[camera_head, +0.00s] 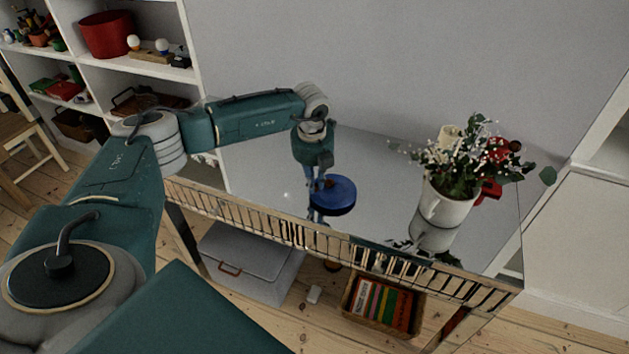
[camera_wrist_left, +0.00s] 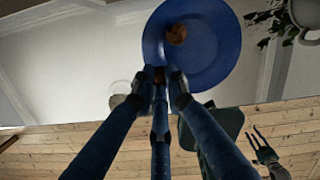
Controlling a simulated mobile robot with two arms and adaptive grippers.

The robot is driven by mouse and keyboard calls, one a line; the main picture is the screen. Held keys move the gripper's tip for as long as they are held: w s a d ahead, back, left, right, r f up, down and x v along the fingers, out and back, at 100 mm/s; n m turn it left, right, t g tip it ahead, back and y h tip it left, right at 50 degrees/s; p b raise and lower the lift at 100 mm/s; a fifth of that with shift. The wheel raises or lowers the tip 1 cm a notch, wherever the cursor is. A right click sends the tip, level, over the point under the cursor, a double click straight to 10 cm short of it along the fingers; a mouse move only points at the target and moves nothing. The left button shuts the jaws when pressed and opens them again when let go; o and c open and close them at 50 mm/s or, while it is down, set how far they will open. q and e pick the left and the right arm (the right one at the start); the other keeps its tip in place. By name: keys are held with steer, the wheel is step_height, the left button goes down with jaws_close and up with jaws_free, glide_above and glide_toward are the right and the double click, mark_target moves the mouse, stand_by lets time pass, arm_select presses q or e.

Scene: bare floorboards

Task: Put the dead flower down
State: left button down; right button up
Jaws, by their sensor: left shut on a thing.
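My left gripper (camera_head: 317,187) points down over the glossy table at the left edge of a round blue dish (camera_head: 334,198). In the left wrist view, my left gripper's fingertips (camera_wrist_left: 164,76) are close together at the lower rim of the blue dish (camera_wrist_left: 215,55). The gripper is shut, apparently on this rim; the fingers hide the exact contact. A small brown, withered-looking thing (camera_wrist_left: 176,34), possibly the dead flower, shows inside the dish. My right gripper is not clearly in view.
The mirror-like table (camera_head: 265,170) has a railed front edge. A white pot (camera_head: 445,203) of leafy flowers stands at its right, with a red object behind. A grey box (camera_head: 250,262) and a basket of books (camera_head: 384,303) are below. Clear tabletop lies left of the dish.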

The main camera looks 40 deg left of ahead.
arm_select(q)
steer(key=shift+f, duration=0.35)
steer(key=c, duration=1.7)
jaws_free()
steer(key=shift+c, duration=0.2)
steer(key=shift+r, duration=0.1)
steer(key=shift+r, duration=0.75)
step_height(320, 180, up, 11)
steer(key=s+b, duration=0.1)
steer(key=b, duration=0.1)
steer(key=shift+s+d, duration=0.3)
steer(key=shift+d, duration=0.05)
